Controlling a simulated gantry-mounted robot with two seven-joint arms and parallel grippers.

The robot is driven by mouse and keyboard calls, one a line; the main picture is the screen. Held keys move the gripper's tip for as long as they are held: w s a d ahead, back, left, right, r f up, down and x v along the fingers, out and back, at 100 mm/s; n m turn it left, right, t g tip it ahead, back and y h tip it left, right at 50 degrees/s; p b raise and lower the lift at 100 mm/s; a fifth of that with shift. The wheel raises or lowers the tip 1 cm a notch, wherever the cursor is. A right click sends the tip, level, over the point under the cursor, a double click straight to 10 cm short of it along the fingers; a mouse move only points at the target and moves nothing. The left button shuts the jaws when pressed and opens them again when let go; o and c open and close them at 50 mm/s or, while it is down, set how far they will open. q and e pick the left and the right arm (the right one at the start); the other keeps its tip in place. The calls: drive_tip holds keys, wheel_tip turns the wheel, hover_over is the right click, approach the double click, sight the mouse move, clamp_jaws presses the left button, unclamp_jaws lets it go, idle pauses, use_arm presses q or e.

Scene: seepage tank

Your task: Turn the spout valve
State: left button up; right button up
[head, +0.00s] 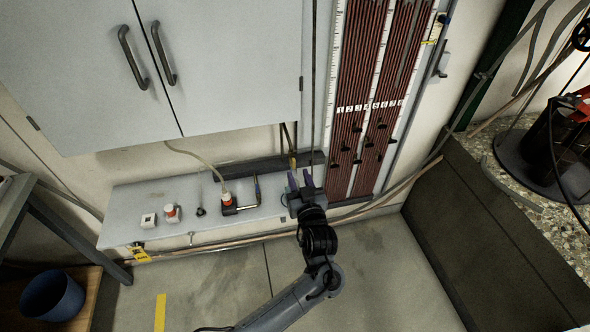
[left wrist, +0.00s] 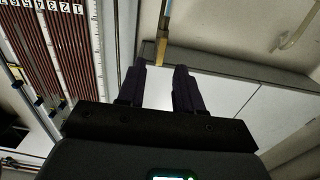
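A thin pipe with a brass-coloured fitting (head: 292,160) comes down behind the grey bench top; I take it for the spout valve, but its handle cannot be made out. In the left wrist view the fitting (left wrist: 162,48) stands just beyond the gap between my fingers. My left gripper (head: 300,176) is over the right end of the bench, close in front of the fitting. Its two dark fingers (left wrist: 159,72) are apart with nothing between them. Whether they touch the fitting cannot be told. My right gripper is in neither view.
A manometer panel (head: 372,100) with reddish tubes stands right of the gripper. A grey cabinet (head: 230,60) hangs above. The bench (head: 150,200) carries red-topped fittings (head: 227,198) and a hose.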

sight(294, 164)
use_arm(q)
drive_tip(key=shift+b+x, duration=0.85)
drive_tip(key=shift+x, duration=1.65)
clamp_jaws()
